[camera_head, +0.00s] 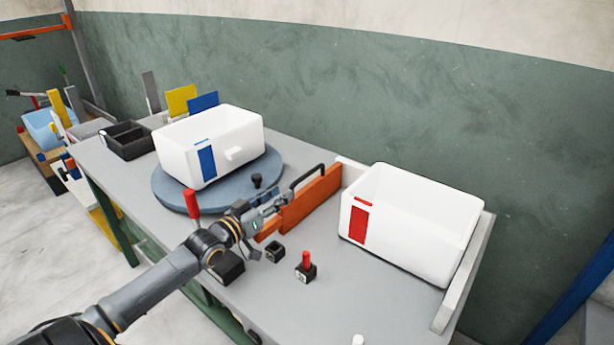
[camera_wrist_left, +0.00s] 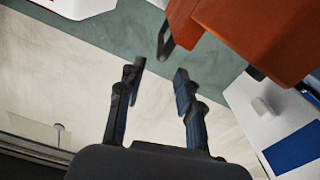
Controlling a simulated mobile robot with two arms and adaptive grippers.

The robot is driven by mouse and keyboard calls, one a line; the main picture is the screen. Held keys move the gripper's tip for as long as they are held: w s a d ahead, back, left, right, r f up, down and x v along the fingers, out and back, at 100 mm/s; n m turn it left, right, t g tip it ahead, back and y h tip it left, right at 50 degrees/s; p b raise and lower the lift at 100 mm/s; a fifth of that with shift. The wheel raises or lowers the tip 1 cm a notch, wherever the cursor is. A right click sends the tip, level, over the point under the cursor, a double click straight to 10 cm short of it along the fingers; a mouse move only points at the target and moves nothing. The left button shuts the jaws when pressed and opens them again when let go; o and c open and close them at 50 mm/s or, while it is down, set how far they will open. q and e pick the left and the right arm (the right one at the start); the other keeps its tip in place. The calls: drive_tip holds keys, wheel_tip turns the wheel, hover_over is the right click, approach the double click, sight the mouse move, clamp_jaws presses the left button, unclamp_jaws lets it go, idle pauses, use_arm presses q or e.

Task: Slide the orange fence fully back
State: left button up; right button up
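The orange fence (camera_head: 312,199) is an upright board on the grey table, between the two white bins. A dark handle (camera_head: 308,174) is fixed along its top. My left gripper (camera_head: 281,203) is at the near end of the fence, overlapping it in the head view. In the left wrist view the fingers (camera_wrist_left: 158,70) are apart with nothing between them. The fence (camera_wrist_left: 265,32) fills the upper right there, and the dark handle (camera_wrist_left: 166,42) shows just beyond the fingertips, apart from them. My right gripper is not in view.
A white bin with a blue label (camera_head: 225,142) stands on a round blue-grey turntable (camera_head: 172,196). A white bin with a red label (camera_head: 410,225) stands to the right, by a pale rail (camera_head: 462,275). Small black blocks, one with a red knob (camera_head: 306,268), sit near the front edge.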

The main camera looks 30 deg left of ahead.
sight(305, 175)
use_arm(q)
drive_tip(key=w, duration=0.9)
drive_tip(key=shift+w+d+f, duration=0.1)
drive_tip(key=shift+w+d, duration=0.2)
drive_tip(key=shift+w, duration=0.9)
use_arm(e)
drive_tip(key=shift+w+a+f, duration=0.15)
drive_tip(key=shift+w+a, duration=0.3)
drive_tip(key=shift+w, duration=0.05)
use_arm(q)
clamp_jaws()
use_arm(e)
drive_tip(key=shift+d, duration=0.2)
